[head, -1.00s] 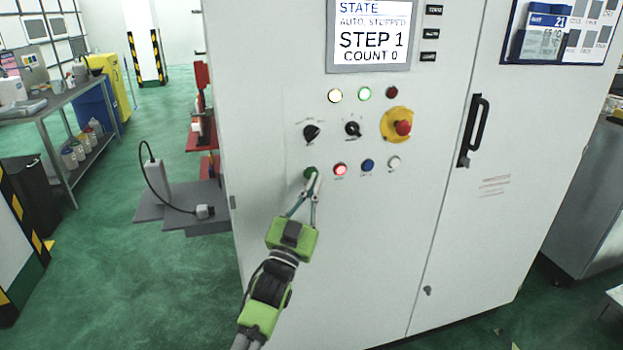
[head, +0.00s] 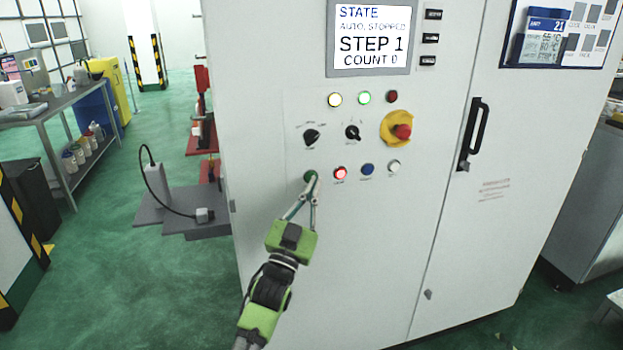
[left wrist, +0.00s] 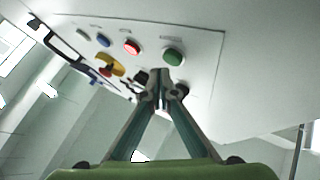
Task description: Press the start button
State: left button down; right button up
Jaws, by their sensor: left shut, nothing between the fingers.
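The green button (head: 310,176), which I take for the start button, is at the left end of the lower button row on a white control cabinet (head: 260,120). My left gripper (head: 315,182) is shut and empty, its fingertips right at the green button in the head view and partly covering its edge. In the left wrist view the green button (left wrist: 173,56) shows just beyond the closed fingertips (left wrist: 160,75); I cannot tell whether they touch. The screen (head: 370,37) reads AUTO, STOPPED, STEP 1, COUNT 0. My right gripper is not in view.
Beside the green button are a lit red button (head: 340,173), a blue button (head: 367,169) and a white button (head: 393,167). Above are two selector knobs and a red emergency stop (head: 403,131) on a yellow plate. A black door handle (head: 473,132) sticks out at right.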

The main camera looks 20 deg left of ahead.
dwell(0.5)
pick_arm(q)
jog(key=shift+w+a, duration=0.1)
jog(key=shift+w, duration=0.05)
jog(key=shift+w+a, duration=0.15)
jog(key=shift+w, duration=0.1)
